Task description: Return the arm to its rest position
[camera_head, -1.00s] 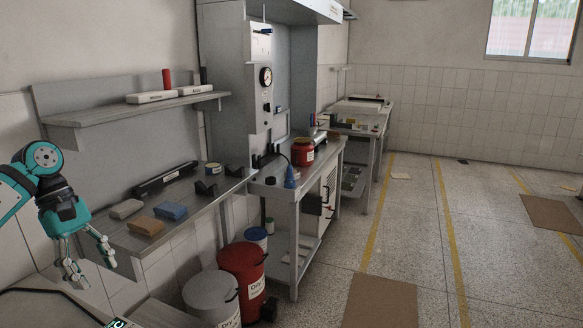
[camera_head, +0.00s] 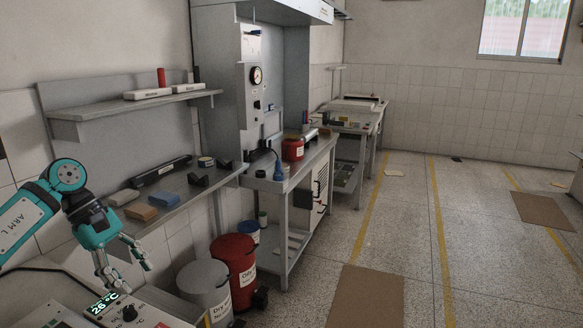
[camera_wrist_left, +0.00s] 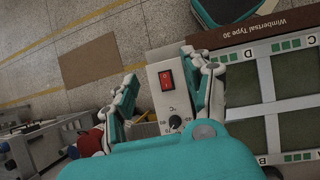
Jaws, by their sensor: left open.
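My left arm (camera_head: 25,215), teal and white, comes in from the left in the head view. Its gripper (camera_head: 126,277) points down with its fingers apart and nothing between them. It hangs over or near a grey device with a lit 26 °C display (camera_head: 103,302) and a black knob (camera_head: 130,314); the exact height gap is hard to tell. In the left wrist view, the open gripper (camera_wrist_left: 158,68) frames the device's panel with a red switch (camera_wrist_left: 166,79). My right gripper is out of view.
A shelf-bench behind the arm holds an orange block (camera_head: 139,212), a blue block (camera_head: 163,199) and a black bar (camera_head: 162,170). A red bin (camera_head: 234,262) and a grey bin (camera_head: 205,284) stand on the floor beside it. The floor (camera_head: 410,225) at centre right is mostly open.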

